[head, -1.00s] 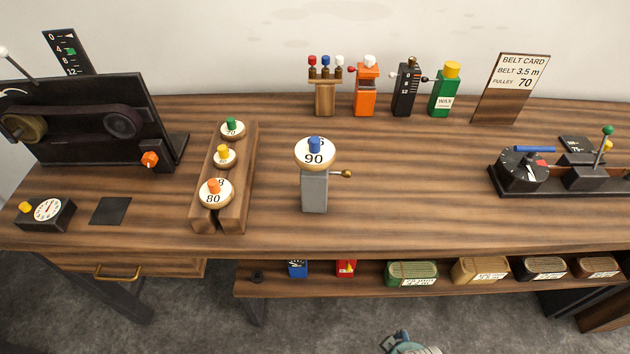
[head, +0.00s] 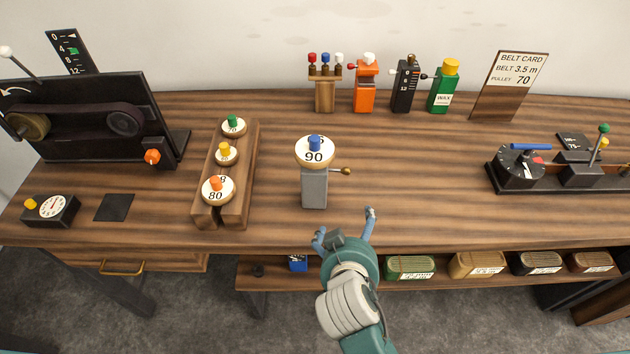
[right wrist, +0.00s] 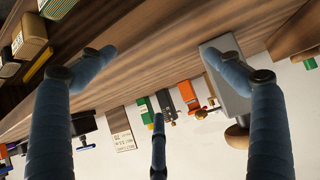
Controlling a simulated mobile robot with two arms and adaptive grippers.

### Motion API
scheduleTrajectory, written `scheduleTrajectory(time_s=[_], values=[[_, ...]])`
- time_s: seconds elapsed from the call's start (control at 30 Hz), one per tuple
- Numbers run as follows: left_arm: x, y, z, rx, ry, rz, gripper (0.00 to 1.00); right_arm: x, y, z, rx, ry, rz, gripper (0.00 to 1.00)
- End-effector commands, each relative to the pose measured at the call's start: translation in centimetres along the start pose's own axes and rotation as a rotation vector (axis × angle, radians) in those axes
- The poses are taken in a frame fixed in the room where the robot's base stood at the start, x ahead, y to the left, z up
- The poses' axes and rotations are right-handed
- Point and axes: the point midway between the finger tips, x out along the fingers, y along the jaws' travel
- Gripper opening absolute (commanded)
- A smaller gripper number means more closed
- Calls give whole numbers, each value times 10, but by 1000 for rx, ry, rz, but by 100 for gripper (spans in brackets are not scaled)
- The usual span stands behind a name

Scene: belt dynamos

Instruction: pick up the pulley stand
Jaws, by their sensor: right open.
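The pulley stand (head: 314,190) is an upright grey block on the wooden bench, with a brass knob on its right side. A white-faced pulley (head: 313,156) marked 90, with a blue peg, sits on top of it. My right gripper (head: 344,224) is open and empty at the bench's front edge, just in front of the stand and slightly right of it. In the right wrist view the grey stand (right wrist: 231,88) shows upside down behind the right-hand finger, outside the gap between the open fingers (right wrist: 158,62). Contact is not visible. My left gripper is not in view.
A wooden rack (head: 246,190) with several pulleys stands left of the stand. A black-based device (head: 520,184) is at right. Small tools and a belt card (head: 511,84) line the back. A lower shelf (head: 440,280) holds boxes. Bench right of the stand is clear.

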Motion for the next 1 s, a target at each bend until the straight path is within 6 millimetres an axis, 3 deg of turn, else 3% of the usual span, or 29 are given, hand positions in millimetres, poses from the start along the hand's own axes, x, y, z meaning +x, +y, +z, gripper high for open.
scheduleTrajectory(time_s=[0.1, 0.23, 0.53, 0.77, 1.0], values=[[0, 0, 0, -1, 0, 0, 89, -9, -46, -45, 17, 158, -38, 91], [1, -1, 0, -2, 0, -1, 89, -16, -70, -68, 25, 247, -65, 91], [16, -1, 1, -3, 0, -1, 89, 25, -76, -81, 25, 262, -68, 91], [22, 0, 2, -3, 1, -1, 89, 43, -78, -85, 24, 260, -68, 91], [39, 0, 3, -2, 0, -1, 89, 78, -82, -90, 24, 260, -68, 91]])
